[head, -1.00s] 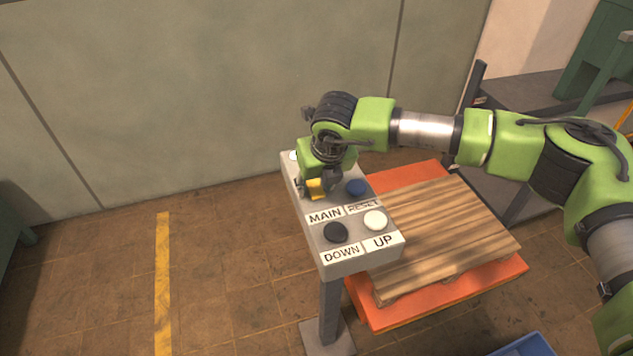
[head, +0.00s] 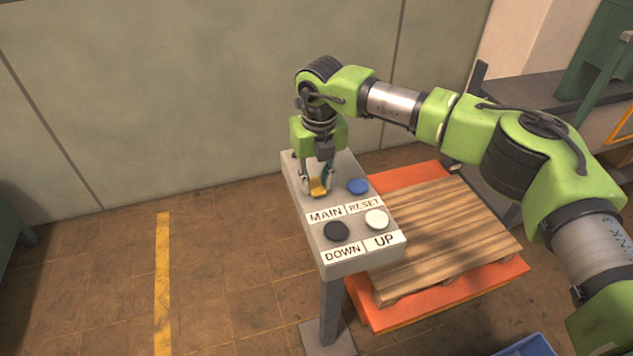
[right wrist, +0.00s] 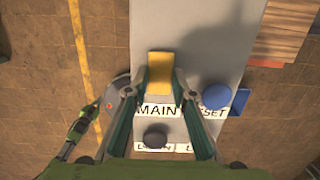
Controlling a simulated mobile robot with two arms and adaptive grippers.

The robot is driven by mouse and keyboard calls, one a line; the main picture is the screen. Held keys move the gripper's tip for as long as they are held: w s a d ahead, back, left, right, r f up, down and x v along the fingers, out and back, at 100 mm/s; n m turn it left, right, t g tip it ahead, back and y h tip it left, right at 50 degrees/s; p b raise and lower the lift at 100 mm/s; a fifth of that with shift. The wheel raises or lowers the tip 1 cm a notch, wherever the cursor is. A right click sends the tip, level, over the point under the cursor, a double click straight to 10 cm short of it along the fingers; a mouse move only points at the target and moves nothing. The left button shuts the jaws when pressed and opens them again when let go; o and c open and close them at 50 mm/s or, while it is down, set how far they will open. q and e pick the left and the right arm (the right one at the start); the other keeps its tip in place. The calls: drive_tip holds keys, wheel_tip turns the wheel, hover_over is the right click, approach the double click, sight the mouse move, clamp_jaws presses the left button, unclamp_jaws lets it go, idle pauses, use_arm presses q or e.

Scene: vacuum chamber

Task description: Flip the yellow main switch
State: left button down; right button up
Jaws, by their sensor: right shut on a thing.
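The yellow main switch (head: 318,188) sits on the grey control panel (head: 312,228), just above the MAIN label. It also shows in the right wrist view (right wrist: 160,73). My right gripper (head: 317,185) points down at the panel, and its two fingers are closed on the sides of the switch. In the right wrist view the fingertips (right wrist: 159,90) flank the switch's near part. The fingers partly hide the switch in the head view, and I cannot tell its exact tilt. My left gripper is not in view.
A blue RESET button (head: 357,186), a black DOWN button (head: 336,231) and a white UP button (head: 376,219) are close by on the panel. A wooden pallet (head: 440,235) on an orange platform (head: 450,293) stands to the right. The floor at left is clear.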

sight(316, 185)
drive_tip(key=shift+w+g, duration=0.25)
drive_tip(key=shift+g, duration=0.25)
drive_tip(key=shift+r, duration=0.1)
drive_tip(key=o, duration=1.1)
wheel_tip(316, 185, up, 12)
